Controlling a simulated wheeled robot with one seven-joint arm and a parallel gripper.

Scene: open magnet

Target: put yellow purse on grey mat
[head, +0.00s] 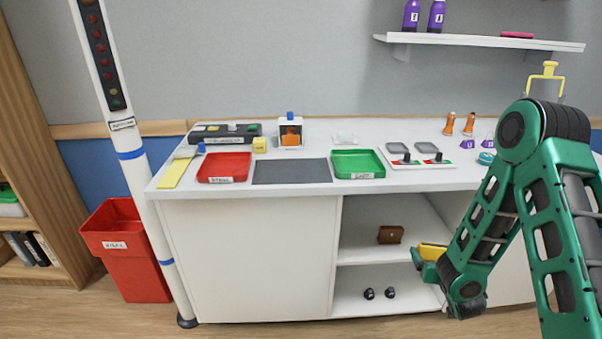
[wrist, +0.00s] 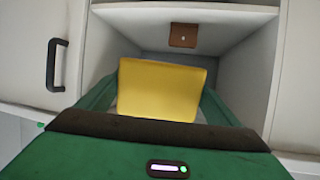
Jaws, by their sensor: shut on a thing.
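The yellow purse (head: 432,252) is held in my gripper (head: 425,265) in front of the open shelf on the right of the counter, at about the height of its middle board. In the wrist view the yellow purse (wrist: 162,90) fills the space between the two green fingers of my gripper (wrist: 158,100), which is shut on it. The grey mat (head: 291,171) lies flat and bare on the white counter top, between the red tray and the green tray. My gripper is below and to the right of the mat.
A red tray (head: 224,166) and a green tray (head: 357,163) flank the mat. A brown wallet (head: 390,234) stands on the middle shelf board; it also shows in the wrist view (wrist: 183,36). Two dark round things (head: 379,293) lie on the lower board. A white pole (head: 130,150) stands left.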

